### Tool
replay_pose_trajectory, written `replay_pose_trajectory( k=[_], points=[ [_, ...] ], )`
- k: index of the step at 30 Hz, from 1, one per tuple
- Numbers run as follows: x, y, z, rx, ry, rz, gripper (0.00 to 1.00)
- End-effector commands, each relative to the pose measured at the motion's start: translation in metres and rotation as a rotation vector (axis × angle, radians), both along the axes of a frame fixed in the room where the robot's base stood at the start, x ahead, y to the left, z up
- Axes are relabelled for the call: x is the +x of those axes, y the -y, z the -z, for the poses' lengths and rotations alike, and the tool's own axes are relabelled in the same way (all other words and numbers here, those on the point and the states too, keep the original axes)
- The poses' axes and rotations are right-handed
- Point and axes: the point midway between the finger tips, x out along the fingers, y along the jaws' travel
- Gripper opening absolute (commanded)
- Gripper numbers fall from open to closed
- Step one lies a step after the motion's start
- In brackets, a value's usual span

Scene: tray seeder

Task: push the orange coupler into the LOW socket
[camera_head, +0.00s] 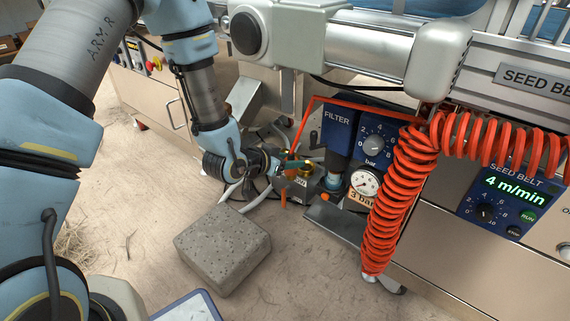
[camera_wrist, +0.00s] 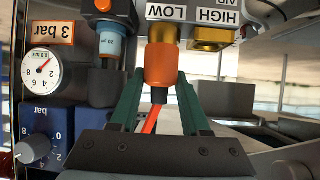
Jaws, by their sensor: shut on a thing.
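In the wrist view the orange coupler (camera_wrist: 160,65) sits between the green fingers of my gripper (camera_wrist: 158,88), which is shut on it. A red hose (camera_wrist: 151,122) runs from its near end. The coupler's far end meets the brass LOW socket (camera_wrist: 164,33), in line with it; I cannot tell how deep it sits. The brass HIGH socket (camera_wrist: 209,40) beside it is empty. In the head view my gripper (camera_head: 288,166) is at the small metal manifold block (camera_head: 300,188) on the machine; the coupler is too small there to tell clearly.
The filter unit (camera_wrist: 108,45), pressure gauge (camera_wrist: 41,72) and regulator knob (camera_wrist: 34,148) stand close left of the coupler in the wrist view. A coiled orange hose (camera_head: 395,200) hangs at the right in the head view. A stone block (camera_head: 222,247) lies on the floor.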

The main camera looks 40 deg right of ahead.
Motion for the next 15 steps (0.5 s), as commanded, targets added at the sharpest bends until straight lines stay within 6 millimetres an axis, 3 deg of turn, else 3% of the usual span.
replay_pose_trajectory(
  k=[15],
  points=[
    [0.011, 0.044, 0.000, -0.001, 0.000, 0.000, 0.00]
  ],
)
